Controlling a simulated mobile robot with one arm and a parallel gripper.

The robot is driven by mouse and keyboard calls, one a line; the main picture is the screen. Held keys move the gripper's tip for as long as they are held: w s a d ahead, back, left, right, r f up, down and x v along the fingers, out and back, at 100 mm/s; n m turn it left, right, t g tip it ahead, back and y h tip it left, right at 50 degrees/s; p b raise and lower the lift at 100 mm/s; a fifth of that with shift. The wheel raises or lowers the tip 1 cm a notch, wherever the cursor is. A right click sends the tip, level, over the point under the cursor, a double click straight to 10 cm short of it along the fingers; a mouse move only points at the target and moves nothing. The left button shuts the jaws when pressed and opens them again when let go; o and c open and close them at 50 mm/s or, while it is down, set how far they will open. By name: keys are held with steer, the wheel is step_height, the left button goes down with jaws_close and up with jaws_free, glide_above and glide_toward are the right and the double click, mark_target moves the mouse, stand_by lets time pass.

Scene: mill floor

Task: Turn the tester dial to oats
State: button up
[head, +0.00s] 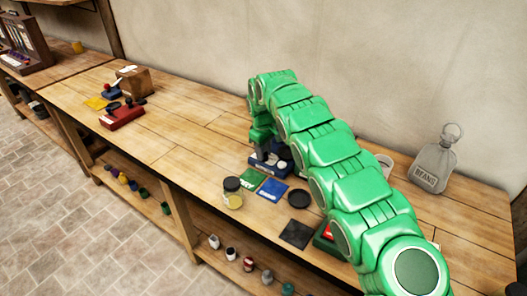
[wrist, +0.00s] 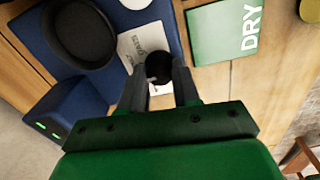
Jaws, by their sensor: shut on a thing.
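The tester is a blue device (wrist: 172,28) on the workbench, with a black round cup (wrist: 80,36), a white printed plate and a small dark dial knob (wrist: 159,66). The plate's lettering is too small and turned to read, so the dial's setting cannot be told. My gripper (wrist: 160,80) is shut on the dial knob, one finger on each side of it. In the head view the tester (head: 285,168) is partly hidden behind my green arm, with my gripper (head: 264,152) reaching down onto it.
A green DRY card (wrist: 225,30) lies beside the tester. A blue card (head: 271,190), lidded jar (head: 232,193), black disc (head: 298,198) and black square (head: 296,234) lie nearby.

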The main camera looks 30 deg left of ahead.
steer(key=m, duration=1.2)
stand_by(0.6)
steer(key=o, duration=1.1)
steer(key=shift+c, duration=0.2)
steer(key=shift+r, duration=0.1)
step_height(320, 180, up, 6)
steer(key=shift+a+r, duration=0.1)
steer(key=shift+a, duration=0.05)
steer(key=shift+r, duration=0.7)
